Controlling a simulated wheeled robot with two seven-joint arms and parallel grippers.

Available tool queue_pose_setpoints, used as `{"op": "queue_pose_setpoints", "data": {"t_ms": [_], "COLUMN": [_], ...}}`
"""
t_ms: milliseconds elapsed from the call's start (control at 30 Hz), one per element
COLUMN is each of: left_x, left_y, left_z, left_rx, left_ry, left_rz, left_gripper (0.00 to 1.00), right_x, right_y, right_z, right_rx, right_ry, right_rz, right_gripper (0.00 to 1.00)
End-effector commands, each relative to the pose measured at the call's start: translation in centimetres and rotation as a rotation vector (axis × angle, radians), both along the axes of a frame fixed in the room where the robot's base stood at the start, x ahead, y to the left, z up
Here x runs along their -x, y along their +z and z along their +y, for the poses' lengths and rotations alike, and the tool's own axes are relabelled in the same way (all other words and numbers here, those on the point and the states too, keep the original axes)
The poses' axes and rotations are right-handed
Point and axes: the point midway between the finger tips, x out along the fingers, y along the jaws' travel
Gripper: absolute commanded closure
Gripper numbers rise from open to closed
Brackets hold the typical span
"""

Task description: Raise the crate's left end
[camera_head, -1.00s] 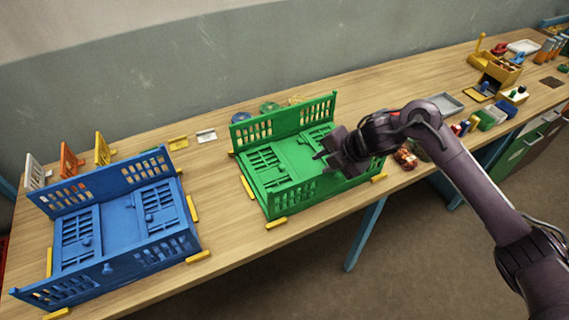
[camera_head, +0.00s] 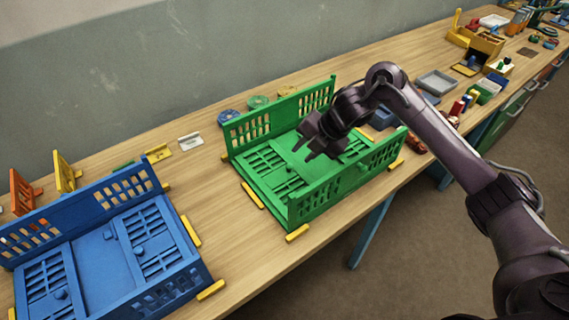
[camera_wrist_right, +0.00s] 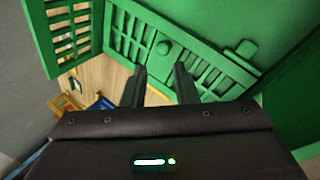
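The green crate (camera_head: 318,178) stands on the table with its back and front long walls upright. Its slatted left end panel (camera_head: 264,163) lies folded flat inside and has a small knob. The right end panel (camera_head: 352,147) also appears to lie flat, partly behind my arm. My right gripper (camera_head: 303,153) is open and empty above the middle of the crate, to the right of the left end panel. In the right wrist view, its two fingers (camera_wrist_right: 158,88) are apart in front of a slatted green panel with a knob (camera_wrist_right: 163,47). My left gripper is not in view.
A blue crate (camera_head: 105,235) with folded ends stands to the left, with yellow blocks (camera_head: 190,231) beside it. Yellow blocks (camera_head: 297,233) also sit around the green crate. Small plates and discs (camera_head: 229,117) lie behind. A grey tray (camera_head: 437,83) and small goods stand right.

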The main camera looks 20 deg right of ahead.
Motion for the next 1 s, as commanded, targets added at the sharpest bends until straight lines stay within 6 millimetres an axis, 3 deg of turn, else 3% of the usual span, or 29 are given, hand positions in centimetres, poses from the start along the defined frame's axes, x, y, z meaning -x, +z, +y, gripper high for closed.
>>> {"op": "queue_pose_setpoints", "data": {"t_ms": [400,800,1000], "left_x": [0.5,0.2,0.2], "left_y": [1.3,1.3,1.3], "left_z": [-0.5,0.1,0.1], "left_rx": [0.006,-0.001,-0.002], "left_ry": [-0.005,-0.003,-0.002], "left_rz": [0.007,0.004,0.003], "left_gripper": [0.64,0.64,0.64], "right_x": [-2.0,-2.3,-2.3], "right_y": [-5.2,-6.1,-6.1], "right_z": [2.3,2.5,2.5], "right_rx": [-0.001,0.002,0.002], "right_ry": [-0.002,-0.002,-0.001], "right_rz": [0.004,0.0,0.001], "right_gripper": [0.74,0.74,1.0]}}
